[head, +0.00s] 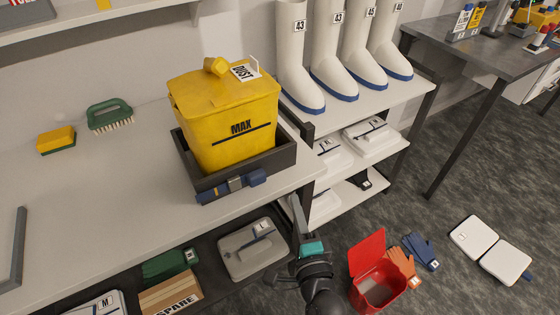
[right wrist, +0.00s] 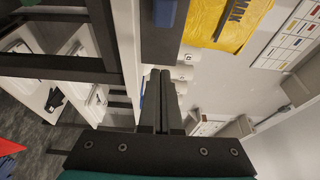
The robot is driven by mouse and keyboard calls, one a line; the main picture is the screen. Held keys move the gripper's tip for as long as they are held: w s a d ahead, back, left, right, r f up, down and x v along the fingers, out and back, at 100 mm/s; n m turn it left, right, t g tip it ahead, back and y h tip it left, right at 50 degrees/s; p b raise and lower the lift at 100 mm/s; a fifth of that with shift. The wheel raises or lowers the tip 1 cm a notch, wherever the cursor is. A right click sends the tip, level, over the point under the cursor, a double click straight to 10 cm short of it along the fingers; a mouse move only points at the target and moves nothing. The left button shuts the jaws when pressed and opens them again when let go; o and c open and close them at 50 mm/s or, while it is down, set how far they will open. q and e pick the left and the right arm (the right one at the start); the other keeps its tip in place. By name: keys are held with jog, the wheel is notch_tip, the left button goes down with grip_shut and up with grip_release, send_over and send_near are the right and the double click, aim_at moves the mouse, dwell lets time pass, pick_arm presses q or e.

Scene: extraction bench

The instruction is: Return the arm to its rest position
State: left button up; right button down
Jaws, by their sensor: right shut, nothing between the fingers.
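My right gripper (head: 298,205) reaches up from the bottom of the head view, just off the front right corner of the bench (head: 100,190). Its fingers are shut with nothing between them; the closed fingers also show in the right wrist view (right wrist: 160,78). In the head view it is below and to the right of the yellow MAX bin (head: 225,115), apart from it. The bin, lidded, stands in a dark tray (head: 290,150). In the right wrist view the bin (right wrist: 228,20) is at the top. My left gripper is in neither view.
White boots (head: 335,75) stand on a rack to the right. A blue strapped item (head: 230,186) lies at the tray's front. A green brush (head: 110,115) and a yellow sponge (head: 56,140) lie on the bench. An open red box (head: 378,280) and gloves (head: 420,250) are on the floor.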

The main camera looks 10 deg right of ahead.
jog(key=s+f+n+g+y, duration=0.1)
jog(key=s+f+n+g, duration=0.35)
jog(key=f, duration=0.75)
jog(key=s+f+n+g+y, duration=0.1)
jog(key=s+f+n+g, duration=0.35)
jog(key=f, duration=0.75)
jog(key=s+d+f+n+g, duration=0.2)
jog(key=s+f+n, duration=0.1)
jog(key=s, duration=0.5)
jog(key=s+d+f+n+g+h, duration=0.1)
jog(key=s+d+f+n+g, duration=0.2)
jog(key=s+f, duration=0.3)
jog(key=s+d+f+n+g+h, duration=0.1)
jog(key=s+d+f+n+g, duration=0.2)
jog(key=s, duration=0.9)
notch_tip(320, 180, down, 2)
jog(key=shift+s+d+f+n, duration=0.15)
jog(key=shift+s+f+n, duration=0.05)
jog(key=shift+n, duration=1)
